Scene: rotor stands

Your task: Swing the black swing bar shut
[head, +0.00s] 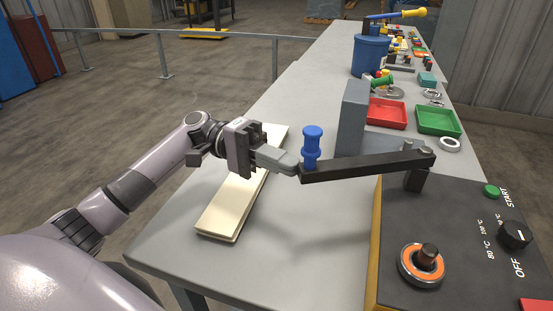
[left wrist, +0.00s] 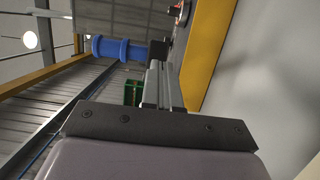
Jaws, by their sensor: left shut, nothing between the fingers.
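The black swing bar (head: 365,166) reaches left from its pivot post (head: 416,176) at the back of the black-topped control box (head: 460,230), out over the grey table. A blue handle (head: 312,146) stands upright near its free end. My left gripper (head: 294,167) is shut and empty, with its fingertips at the bar's free end; I cannot tell whether they touch it. In the left wrist view, the shut fingers (left wrist: 160,84) point toward the blue handle (left wrist: 116,49) and the dark bar end (left wrist: 159,53). My right gripper is not in view.
An orange-ringed part with a dark stud (head: 422,262) sits on the box's front. A cream board (head: 230,210) lies under my left arm. A grey block (head: 352,118), red tray (head: 386,113) and green tray (head: 438,120) stand behind the bar. The table in front of the bar is clear.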

